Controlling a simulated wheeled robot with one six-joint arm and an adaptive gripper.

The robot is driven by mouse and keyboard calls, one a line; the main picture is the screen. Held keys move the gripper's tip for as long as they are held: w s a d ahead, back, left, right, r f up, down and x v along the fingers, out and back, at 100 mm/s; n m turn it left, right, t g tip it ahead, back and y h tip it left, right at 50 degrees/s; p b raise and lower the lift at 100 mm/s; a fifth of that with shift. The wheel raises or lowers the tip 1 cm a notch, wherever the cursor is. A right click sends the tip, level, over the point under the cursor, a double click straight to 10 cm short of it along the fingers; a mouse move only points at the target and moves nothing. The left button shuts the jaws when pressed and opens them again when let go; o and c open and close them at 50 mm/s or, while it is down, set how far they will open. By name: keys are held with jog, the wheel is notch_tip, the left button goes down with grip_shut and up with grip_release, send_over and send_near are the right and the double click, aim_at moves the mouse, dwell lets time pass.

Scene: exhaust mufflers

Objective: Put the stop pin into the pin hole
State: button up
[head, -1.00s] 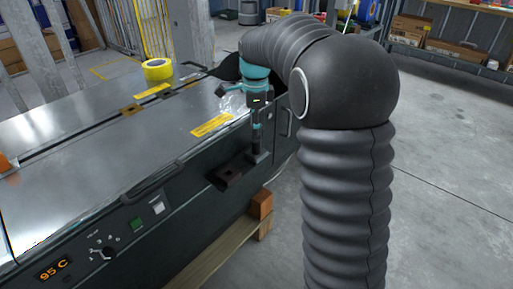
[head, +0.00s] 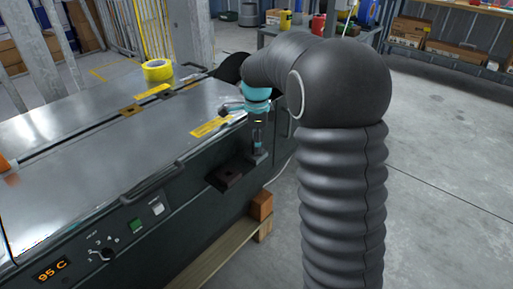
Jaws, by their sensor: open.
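My gripper (head: 259,152) points down beside the front side of the dark machine, at the right end of its steel top. It is open. Its fingers are small and dark here, close above the right end of a dark ledge (head: 217,181) that juts from the machine's side. A dark block with a small recess sits on this ledge, left of my gripper. I cannot tell whether the recess is the pin hole. The stop pin cannot be made out clearly; my gripper and wrist may hide it.
A control panel with a 95 C display (head: 52,271) is at lower left. A wooden block (head: 261,205) and beam lie below the ledge. Open concrete floor is at right.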

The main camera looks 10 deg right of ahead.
grip_shut()
jog(key=shift+r, duration=0.1)
dwell(0.3)
jog(key=shift+r, duration=0.45)
jog(key=r, duration=0.3)
jog(key=shift+s+d+r, duration=0.15)
jog(key=shift+d+r, duration=0.1)
jog(key=shift+r, duration=0.05)
jog(key=s+d+r, duration=0.6)
jog(key=s+d, duration=0.1)
jog(key=d, duration=0.1)
jog(key=shift+d+r, duration=0.2)
jog(key=shift+d, duration=0.15)
jog(key=s+d+f+m, duration=0.2)
jog(key=d+f+m, duration=0.2)
jog(key=d+m, duration=0.1)
jog(key=shift+s+d+m+b, duration=0.2)
jog(key=shift+m+b, duration=0.1)
jog(key=shift+m, duration=0.6)
